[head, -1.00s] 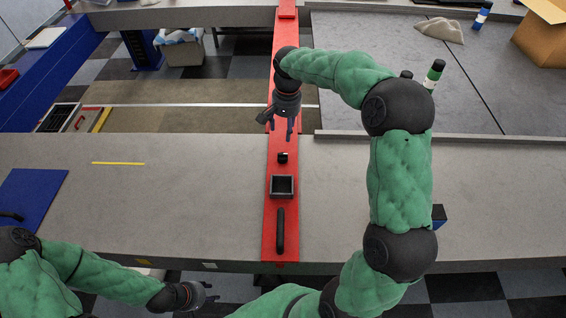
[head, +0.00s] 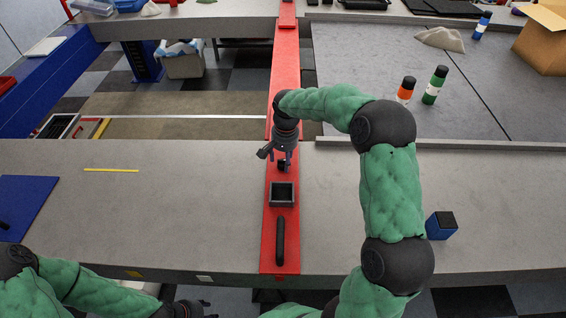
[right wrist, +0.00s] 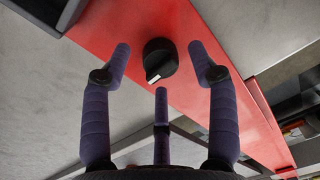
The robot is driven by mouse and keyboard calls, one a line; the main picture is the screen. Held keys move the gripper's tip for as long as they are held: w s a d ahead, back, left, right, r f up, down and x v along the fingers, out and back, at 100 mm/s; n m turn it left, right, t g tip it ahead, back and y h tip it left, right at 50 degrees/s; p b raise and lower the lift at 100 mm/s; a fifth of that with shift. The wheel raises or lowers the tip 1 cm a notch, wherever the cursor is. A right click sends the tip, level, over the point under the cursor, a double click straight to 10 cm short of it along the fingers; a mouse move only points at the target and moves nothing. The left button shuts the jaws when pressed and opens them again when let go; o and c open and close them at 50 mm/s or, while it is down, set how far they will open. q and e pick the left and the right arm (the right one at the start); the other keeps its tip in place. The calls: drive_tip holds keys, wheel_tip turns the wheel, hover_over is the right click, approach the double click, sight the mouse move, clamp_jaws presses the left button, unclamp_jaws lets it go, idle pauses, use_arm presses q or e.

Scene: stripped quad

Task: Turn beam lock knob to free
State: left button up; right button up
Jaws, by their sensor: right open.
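The beam lock knob (right wrist: 160,58) is a small black round knob with a white pointer mark, set on the red beam (right wrist: 200,25). In the right wrist view the mark points to the lower left. My right gripper (right wrist: 161,68) is open, its fingers spread around the knob's sides with gaps to it; I cannot tell its exact height above the beam. In the head view the right gripper (head: 283,160) is over the knob (head: 282,167), partly hiding it. My left gripper (head: 195,309) is at the bottom edge, partly cut off.
On the red beam nearer me are a black square open box (head: 282,205) and a black bar handle (head: 280,240). A blue box with a black top (head: 440,227) stands right on the grey bench. Orange (head: 406,88) and green (head: 434,85) bottles stand behind my right arm.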

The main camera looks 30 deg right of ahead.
drive_tip(key=shift+f, duration=0.7)
drive_tip(key=c, duration=1.1)
